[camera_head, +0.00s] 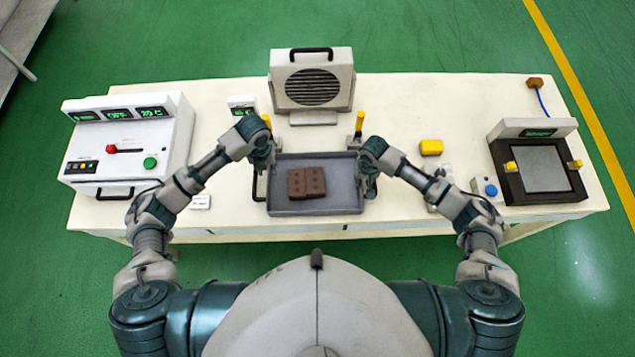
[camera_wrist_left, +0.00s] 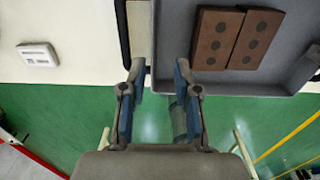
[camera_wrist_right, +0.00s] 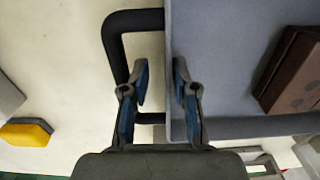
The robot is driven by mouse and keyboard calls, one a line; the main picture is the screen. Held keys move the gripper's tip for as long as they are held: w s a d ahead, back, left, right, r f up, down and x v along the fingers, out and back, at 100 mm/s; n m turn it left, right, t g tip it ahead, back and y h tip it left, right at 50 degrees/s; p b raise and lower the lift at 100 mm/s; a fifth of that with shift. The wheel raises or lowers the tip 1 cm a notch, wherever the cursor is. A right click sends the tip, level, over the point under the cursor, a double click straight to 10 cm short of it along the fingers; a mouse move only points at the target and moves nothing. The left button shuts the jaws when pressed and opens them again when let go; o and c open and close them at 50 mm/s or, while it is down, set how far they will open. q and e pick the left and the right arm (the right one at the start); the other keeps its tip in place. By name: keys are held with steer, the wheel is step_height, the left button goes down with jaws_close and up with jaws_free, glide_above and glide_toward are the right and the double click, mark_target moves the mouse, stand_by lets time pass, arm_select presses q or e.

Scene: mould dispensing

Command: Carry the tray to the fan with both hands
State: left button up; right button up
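The grey tray (camera_head: 345,179) lies near the table's front edge, with two brown blocks (camera_head: 306,183) side by side on it. It shows in the left wrist view (camera_wrist_left: 225,82) and the right wrist view (camera_wrist_right: 220,60), with a black handle (camera_wrist_left: 122,35) (camera_wrist_right: 110,42) at each side. My left gripper (camera_head: 265,165) (camera_wrist_left: 160,68) is open at the tray's left side. My right gripper (camera_head: 367,170) (camera_wrist_right: 160,68) is open at its right side, with part of the handle showing between its fingers. Neither clearly grips. The fan (camera_head: 312,87) stands behind the tray.
A white control box (camera_head: 130,145) stands at the left, and a black-framed device (camera_head: 540,170) at the right. Two yellow-topped levers (camera_head: 359,122) stand between tray and fan. A yellow block (camera_head: 431,147) and a blue button (camera_head: 490,190) are right of the tray.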

steer(key=shift+a+r, duration=0.1)
steer(key=shift+r, duration=0.1)
steer(key=r, duration=0.7)
steer(key=shift+w+a, duration=0.1)
steer(key=shift+a, duration=0.2)
arm_select(q)
steer(key=shift+a+r, duration=0.45)
steer(key=shift+a, duration=0.2)
arm_select(e)
steer(key=shift+d+r, duration=0.15)
steer(key=shift+r, duration=1)
steer(key=shift+d+r, duration=0.1)
steer(key=shift+r, duration=1)
